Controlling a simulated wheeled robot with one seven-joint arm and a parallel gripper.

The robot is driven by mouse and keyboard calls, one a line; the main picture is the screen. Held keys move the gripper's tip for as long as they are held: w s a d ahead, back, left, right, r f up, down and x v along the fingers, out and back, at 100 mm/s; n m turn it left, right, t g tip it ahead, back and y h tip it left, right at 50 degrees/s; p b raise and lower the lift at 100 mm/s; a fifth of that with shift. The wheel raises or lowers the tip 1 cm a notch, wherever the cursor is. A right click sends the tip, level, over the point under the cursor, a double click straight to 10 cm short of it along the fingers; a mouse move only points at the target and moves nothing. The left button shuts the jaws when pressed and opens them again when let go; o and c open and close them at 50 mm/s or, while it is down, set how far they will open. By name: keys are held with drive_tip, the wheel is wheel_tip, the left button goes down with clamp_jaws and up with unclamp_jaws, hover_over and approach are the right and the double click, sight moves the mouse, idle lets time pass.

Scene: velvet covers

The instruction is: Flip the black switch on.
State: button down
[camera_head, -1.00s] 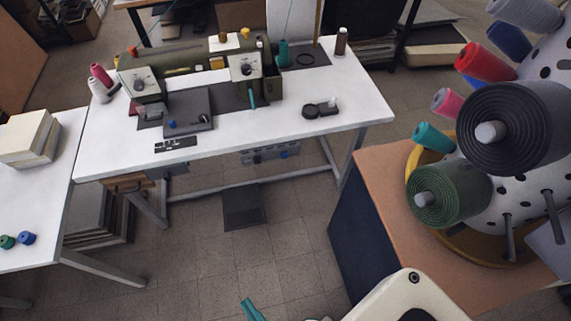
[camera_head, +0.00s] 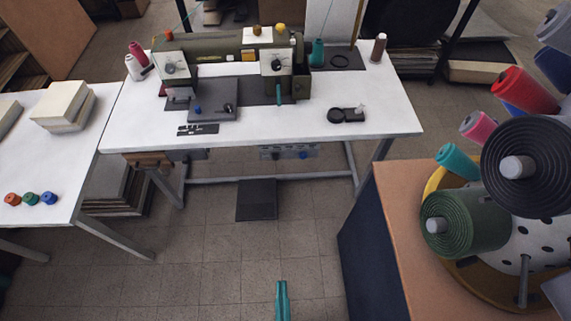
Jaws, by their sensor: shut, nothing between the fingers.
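My gripper (camera_head: 282,290) shows its teal fingertips at the bottom centre of the head view. They are together and empty, pointing forward over the floor, well short of the sewing table (camera_head: 390,128). I cannot clearly make out a black switch. A small black device (camera_head: 346,115) with a round part and a pale tip lies on the right part of the table top. A grey control box (camera_head: 284,152) with a blue knob hangs under the table's front edge. Its small parts are too small to tell apart.
A green sewing machine (camera_head: 225,46) stands on the table. A black pedal (camera_head: 256,200) lies on the floor below. A cabinet (camera_head: 385,225) with a rack of large spools stands at right. A side table (camera_head: 60,160) is at left. The floor between them is clear.

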sight(275, 156)
drive_tip(key=w+f+t, duration=0.2)
drive_tip(key=w+f, duration=1.2)
drive_tip(key=w+f+t, duration=0.1)
drive_tip(key=w+f, duration=0.1)
drive_tip(key=w, duration=0.8)
drive_tip(key=w+f, duration=0.3)
drive_tip(key=w, duration=0.6)
drive_tip(key=shift+w+f+t, duration=0.35)
drive_tip(key=shift+t, duration=0.05)
drive_tip(key=w, duration=0.4)
drive_tip(key=w+r, duration=0.1)
drive_tip(key=w, duration=0.9)
drive_tip(key=shift+r, duration=0.2)
